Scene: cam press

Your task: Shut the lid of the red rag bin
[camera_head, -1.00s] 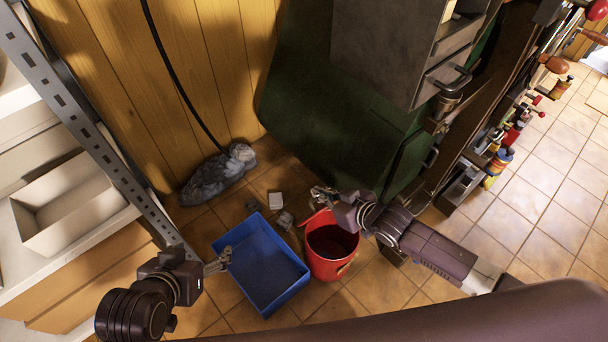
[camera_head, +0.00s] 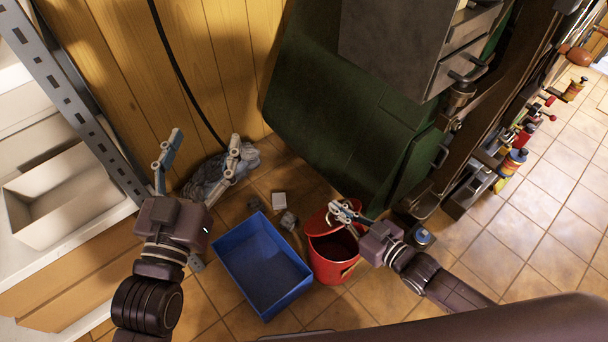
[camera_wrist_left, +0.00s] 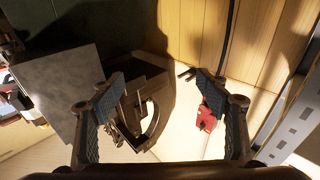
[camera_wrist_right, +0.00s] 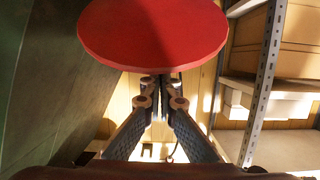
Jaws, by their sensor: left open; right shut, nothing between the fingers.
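The red rag bin (camera_head: 332,268) stands on the tiled floor, right of the blue tub. Its mouth is partly uncovered. Its red lid (camera_head: 319,224) is tilted up at the back rim. My right gripper (camera_head: 338,208) is shut and empty, with its fingertips close to the lid; I cannot tell whether they touch. In the right wrist view, the lid (camera_wrist_right: 152,38) fills the top, just beyond the shut fingertips (camera_wrist_right: 160,80). My left gripper (camera_head: 207,142) is open and empty, raised left of the bin and away from it. It also shows in the left wrist view (camera_wrist_left: 160,88).
The blue tub (camera_head: 291,305) sits left of the bin. A grey crumpled bag (camera_head: 208,177) lies by the wooden wall. A green cabinet (camera_head: 335,120) stands behind the bin, and a metal shelf (camera_head: 75,110) at left.

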